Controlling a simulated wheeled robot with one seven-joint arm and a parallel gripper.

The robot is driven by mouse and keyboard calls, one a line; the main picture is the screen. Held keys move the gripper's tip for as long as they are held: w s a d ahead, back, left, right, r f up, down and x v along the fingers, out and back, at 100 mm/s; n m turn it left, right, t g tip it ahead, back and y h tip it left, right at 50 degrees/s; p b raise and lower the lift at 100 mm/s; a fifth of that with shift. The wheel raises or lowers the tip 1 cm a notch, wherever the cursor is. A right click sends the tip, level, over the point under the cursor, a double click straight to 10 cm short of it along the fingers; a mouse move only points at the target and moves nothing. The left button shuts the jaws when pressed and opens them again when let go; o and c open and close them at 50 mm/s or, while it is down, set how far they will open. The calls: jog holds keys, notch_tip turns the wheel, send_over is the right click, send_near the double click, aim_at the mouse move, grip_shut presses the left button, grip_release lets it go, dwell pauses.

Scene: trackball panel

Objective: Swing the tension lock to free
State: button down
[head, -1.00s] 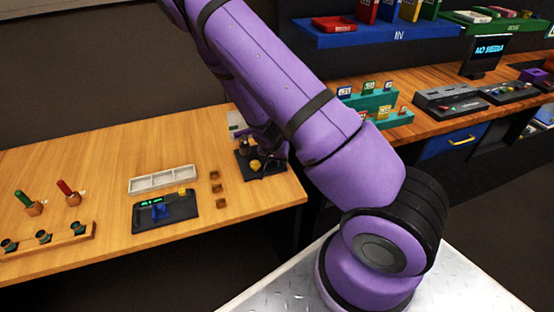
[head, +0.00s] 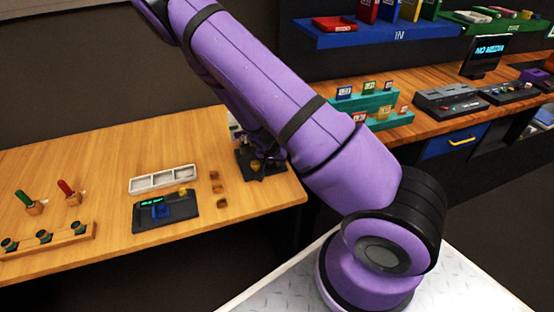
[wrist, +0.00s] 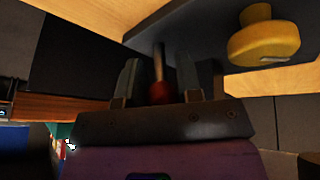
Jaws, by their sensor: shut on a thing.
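The tension lock appears to be a thin lever with a red ball end (wrist: 159,92). In the wrist view it stands between the two fingers of my gripper (wrist: 160,80), which is shut on it. The lever comes from a dark panel (wrist: 205,28), which also bears a round yellow knob (wrist: 264,40) to the right of the fingers. In the head view the dark panel (head: 243,166) sits at the right end of the wooden table. My arm hides part of it, and the lever cannot be made out there.
A white tray (head: 163,180) and a dark device with a small green display (head: 180,208) lie left of the panel. Several small brown blocks (head: 217,189) sit between. A wooden rack (head: 70,236) is at far left. The table's right edge is close to the panel.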

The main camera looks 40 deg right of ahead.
jog(key=shift+a+h, duration=0.1)
jog(key=shift+h, duration=0.2)
jog(key=c, duration=0.9)
grip_release()
jog(key=v, duration=1)
jog(key=shift+a+r, duration=0.2)
jog(key=shift+r, duration=0.2)
